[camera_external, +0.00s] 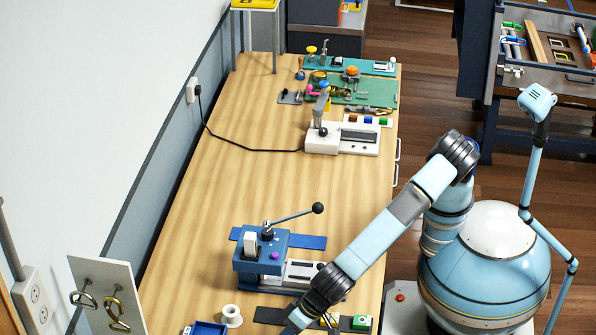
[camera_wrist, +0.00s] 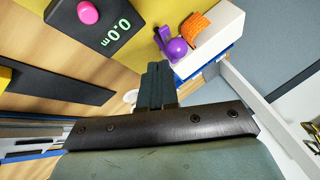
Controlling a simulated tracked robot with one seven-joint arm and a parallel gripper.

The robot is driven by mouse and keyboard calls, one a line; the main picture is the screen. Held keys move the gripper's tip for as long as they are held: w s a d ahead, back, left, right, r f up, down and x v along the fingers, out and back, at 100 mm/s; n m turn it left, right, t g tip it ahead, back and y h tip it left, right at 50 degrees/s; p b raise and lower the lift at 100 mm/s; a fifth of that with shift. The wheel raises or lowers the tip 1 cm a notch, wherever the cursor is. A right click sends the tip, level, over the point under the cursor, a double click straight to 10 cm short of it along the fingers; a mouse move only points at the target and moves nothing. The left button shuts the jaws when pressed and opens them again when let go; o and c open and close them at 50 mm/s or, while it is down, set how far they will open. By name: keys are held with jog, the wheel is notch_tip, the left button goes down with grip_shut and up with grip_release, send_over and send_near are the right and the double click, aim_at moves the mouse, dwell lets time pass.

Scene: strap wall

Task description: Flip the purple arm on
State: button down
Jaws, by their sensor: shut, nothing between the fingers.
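In the wrist view, a purple arm (camera_wrist: 174,46) with a rounded end is mounted on a white block (camera_wrist: 222,20), beside an orange ribbed piece (camera_wrist: 196,31). Whether it stands on or off I cannot tell. My gripper (camera_wrist: 157,72) is shut and empty, its dark fingertips pointing toward the purple arm and appearing a little below it in the picture, with a visible gap. In the external view my arm reaches down to the bottom edge, where the fingertips are out of sight. The purple arm cannot be made out there.
A black box with a pink button (camera_wrist: 87,12) and a green readout is left of the purple arm. A blue lever press (camera_external: 262,262) stands on the bench (camera_external: 205,215). A panel with hooks (camera_external: 105,292) is at lower left. The bench middle is clear.

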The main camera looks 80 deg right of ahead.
jog(key=shift+s+d+r, duration=0.1)
jog(key=shift+s+d, duration=0.25)
jog(key=shift+s, duration=0.05)
jog(key=shift+s+d+r, duration=0.25)
jog(key=shift+s+d, duration=0.7)
jog(key=a+v, duration=0.2)
jog(key=v, duration=0.7)
jog(key=shift+s+d+r, duration=0.45)
jog(key=shift+d, duration=0.1)
jog(key=shift+w, duration=0.1)
